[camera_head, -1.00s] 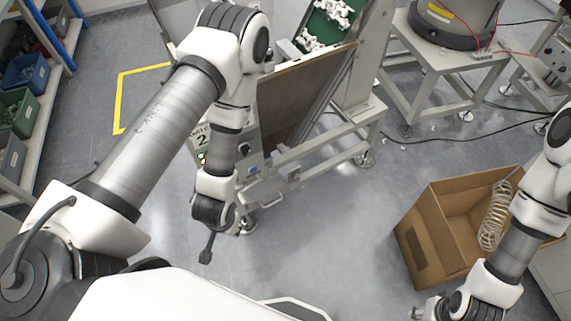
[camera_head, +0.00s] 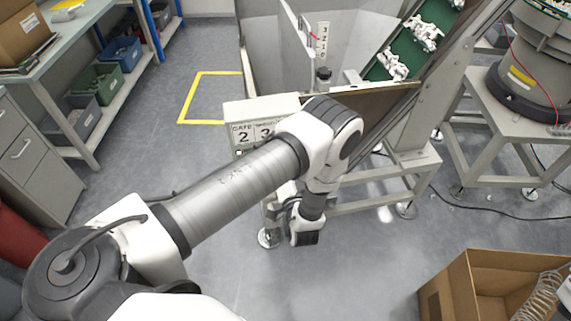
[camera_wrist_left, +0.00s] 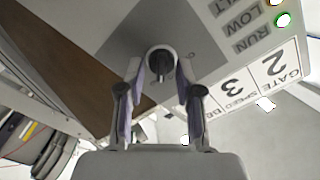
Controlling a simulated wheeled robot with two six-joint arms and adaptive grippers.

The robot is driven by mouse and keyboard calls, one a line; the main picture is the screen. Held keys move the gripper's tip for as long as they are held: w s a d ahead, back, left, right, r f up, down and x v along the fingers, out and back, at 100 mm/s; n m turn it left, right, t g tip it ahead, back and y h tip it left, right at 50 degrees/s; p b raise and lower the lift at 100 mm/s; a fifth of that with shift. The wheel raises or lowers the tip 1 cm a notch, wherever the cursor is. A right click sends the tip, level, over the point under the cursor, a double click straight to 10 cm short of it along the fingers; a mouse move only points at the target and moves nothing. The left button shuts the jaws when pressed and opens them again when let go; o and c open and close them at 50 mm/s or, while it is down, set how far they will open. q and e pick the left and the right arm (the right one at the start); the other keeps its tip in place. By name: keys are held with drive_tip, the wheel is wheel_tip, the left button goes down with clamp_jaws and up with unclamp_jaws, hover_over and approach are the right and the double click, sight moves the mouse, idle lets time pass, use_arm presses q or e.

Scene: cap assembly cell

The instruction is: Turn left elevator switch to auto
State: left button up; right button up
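The elevator switch (camera_wrist_left: 160,63), a dark knob in a pale round collar, sits on the grey plate of the control box in the left wrist view. My left gripper (camera_wrist_left: 159,72) is open, its two fingers on either side of the switch with visible gaps. The control box (camera_wrist_left: 240,25) appears upside down there, with "GATE 2" and "SPEED 3" labels and lit lamps by "RUN" and "LOW". In the head view, the top of the control box (camera_head: 262,108) shows behind my left arm, which hides the switch and left gripper. My right gripper is out of view.
A brown panel (camera_head: 375,98) and green conveyor (camera_head: 418,45) with white parts stand beyond the box. A cardboard box (camera_head: 462,292) with a coiled hose is at lower right. A shelf with bins (camera_head: 97,85) stands at left.

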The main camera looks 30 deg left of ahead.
use_arm(q)
drive_tip(key=shift+s, duration=0.1)
clamp_jaws()
drive_tip(key=shift+n, duration=0.3)
drive_tip(key=shift+r+n+b, duration=0.1)
drive_tip(key=shift+n+b, duration=0.45)
drive_tip(key=shift+n, duration=3.45)
unclamp_jaws()
drive_tip(key=shift+a, duration=0.1)
